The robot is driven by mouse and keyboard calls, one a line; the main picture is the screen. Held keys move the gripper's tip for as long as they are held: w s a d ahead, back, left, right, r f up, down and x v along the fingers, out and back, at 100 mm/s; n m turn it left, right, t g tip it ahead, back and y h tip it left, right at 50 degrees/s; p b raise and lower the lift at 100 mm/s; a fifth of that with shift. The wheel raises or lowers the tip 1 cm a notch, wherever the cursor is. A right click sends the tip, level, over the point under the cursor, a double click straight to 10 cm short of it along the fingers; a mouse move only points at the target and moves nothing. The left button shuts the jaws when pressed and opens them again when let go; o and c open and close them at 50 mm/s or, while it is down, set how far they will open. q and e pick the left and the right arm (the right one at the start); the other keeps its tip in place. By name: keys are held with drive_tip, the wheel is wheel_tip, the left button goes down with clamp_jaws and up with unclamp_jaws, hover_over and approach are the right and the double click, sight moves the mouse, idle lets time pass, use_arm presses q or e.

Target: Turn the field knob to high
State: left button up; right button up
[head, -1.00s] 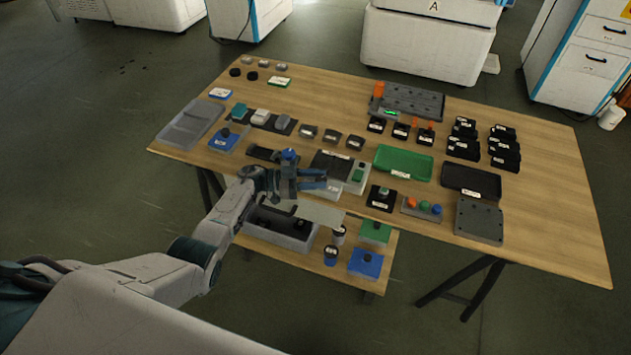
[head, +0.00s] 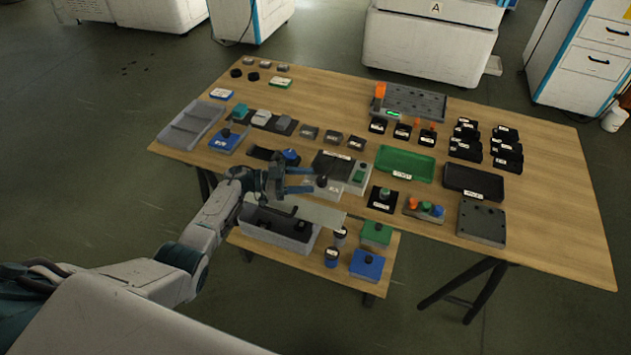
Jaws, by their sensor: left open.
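A pale box with a dark labelled top plate (head: 332,164) stands near the table's front edge, left of the middle. On its front part a small dark knob (head: 322,181) shows, which looks like the field knob; its setting is too small to read. A green button (head: 359,176) sits to the knob's right on the same box. My left gripper (head: 311,180) is open and empty, its two fingers pointing right with their tips close to the knob's left side. I cannot tell if they touch it. The gripper hides the box's left part. My right gripper is out of view.
A blue-topped knob (head: 291,156) stands just behind my left gripper. Below the front edge, a lower shelf holds a grey bin (head: 277,233) and a blue block (head: 367,264).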

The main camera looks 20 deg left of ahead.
use_arm(q)
drive_tip(key=b+v, duration=0.1)
drive_tip(key=v, duration=0.5)
drive_tip(key=shift+a, duration=0.35)
drive_tip(key=shift+s, duration=0.1)
